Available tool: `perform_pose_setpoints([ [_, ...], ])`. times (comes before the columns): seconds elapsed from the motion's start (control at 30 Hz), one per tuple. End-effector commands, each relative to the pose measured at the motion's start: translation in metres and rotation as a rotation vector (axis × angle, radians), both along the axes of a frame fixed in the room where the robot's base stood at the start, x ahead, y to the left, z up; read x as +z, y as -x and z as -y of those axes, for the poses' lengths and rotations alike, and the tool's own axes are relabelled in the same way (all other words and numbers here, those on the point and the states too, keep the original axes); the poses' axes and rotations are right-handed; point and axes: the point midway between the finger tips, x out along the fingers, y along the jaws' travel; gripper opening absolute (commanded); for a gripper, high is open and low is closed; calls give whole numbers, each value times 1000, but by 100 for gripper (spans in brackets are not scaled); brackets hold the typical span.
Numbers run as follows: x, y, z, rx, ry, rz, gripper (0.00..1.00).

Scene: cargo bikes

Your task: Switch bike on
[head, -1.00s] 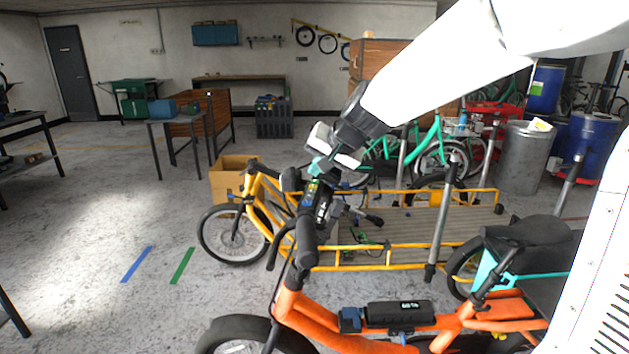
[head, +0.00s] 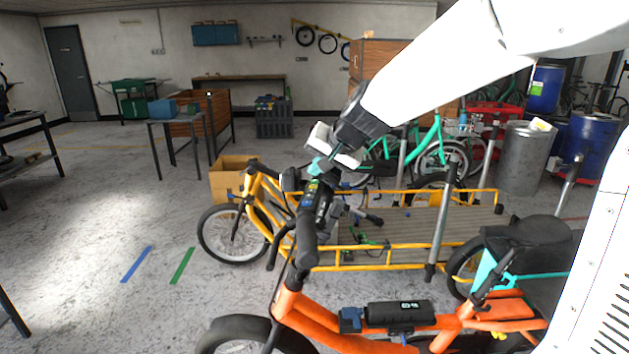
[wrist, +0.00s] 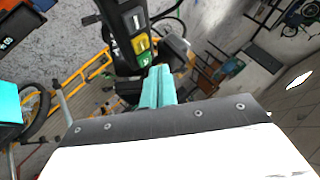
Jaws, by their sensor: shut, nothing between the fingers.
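The orange bike (head: 460,322) stands in front of me in the head view. Its black handlebar carries a control unit (head: 314,190) with small coloured buttons. In the wrist view the unit (wrist: 122,25) shows a pale button (wrist: 136,20), a yellow button (wrist: 140,43) and a green button (wrist: 145,60) in a row. My gripper (head: 317,166) is over the handlebar beside this unit. Its teal fingers (wrist: 160,72) are shut with nothing between them. Their tips are right beside the green button and overlap its edge in the picture; I cannot tell whether they touch it.
A black battery pack (head: 398,313) sits on the orange frame. A yellow cargo bike (head: 365,262) with a long slatted bed stands just behind. Teal bikes (head: 436,140), a grey bin (head: 524,155) and blue barrels (head: 590,140) are at the right. The floor at the left is open.

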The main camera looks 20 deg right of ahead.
Motion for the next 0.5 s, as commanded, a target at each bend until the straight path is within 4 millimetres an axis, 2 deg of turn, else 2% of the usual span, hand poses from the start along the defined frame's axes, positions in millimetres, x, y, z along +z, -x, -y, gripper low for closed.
perform_pose_setpoints([
  [0.5,-5,0,0,1,1,0,0],
])
